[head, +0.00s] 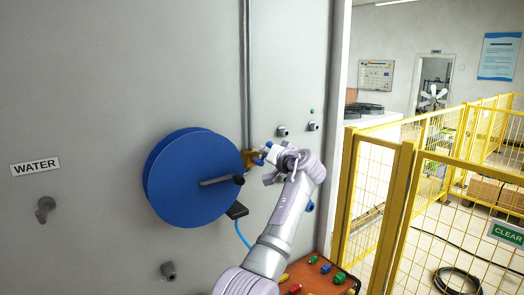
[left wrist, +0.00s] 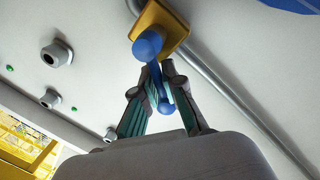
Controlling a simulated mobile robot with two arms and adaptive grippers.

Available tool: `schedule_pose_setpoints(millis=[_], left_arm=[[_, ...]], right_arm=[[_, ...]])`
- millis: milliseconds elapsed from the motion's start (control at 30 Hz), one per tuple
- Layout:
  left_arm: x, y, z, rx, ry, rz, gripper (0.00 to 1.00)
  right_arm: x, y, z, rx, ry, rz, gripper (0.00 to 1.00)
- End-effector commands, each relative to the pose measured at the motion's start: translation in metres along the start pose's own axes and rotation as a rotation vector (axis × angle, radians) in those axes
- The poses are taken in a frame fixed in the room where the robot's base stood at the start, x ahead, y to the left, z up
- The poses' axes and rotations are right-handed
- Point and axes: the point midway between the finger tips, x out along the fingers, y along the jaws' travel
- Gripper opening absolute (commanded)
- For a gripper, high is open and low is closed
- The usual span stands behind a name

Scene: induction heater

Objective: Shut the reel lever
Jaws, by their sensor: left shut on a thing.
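The blue lever (left wrist: 155,75) sits on a yellow block (left wrist: 165,28) mounted on the grey wall. In the left wrist view it has a round blue hub at the block and a thin bar ending in a small knob. My left gripper (left wrist: 160,85) has its two fingers on either side of the bar and is shut on it. In the head view my left gripper (head: 270,158) is at the yellow block (head: 250,158), just right of the blue reel (head: 180,180); it hides most of the lever there. My right gripper is not in view.
The reel has a grey crank with a black knob (head: 239,180) facing out. A vertical pipe (head: 246,70) runs above the yellow block. Grey wall fittings (head: 283,131) sit to the right. An orange-brown surface with small coloured parts is below; a yellow fence (head: 400,200) stands right.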

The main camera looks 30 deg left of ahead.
Motion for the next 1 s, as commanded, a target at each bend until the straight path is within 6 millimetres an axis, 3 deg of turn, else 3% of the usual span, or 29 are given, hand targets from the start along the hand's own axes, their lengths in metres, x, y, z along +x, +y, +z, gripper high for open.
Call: schedule_pose_setpoints(millis=[133,1000], left_arm=[[0.000,-0.001,-0.009,0.131,-0.015,-0.005,0.00],[0.005,0.025,0.005,0.853,-0.157,-0.008,0.00]], right_arm=[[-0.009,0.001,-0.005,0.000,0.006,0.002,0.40],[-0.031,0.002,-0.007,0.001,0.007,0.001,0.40]])
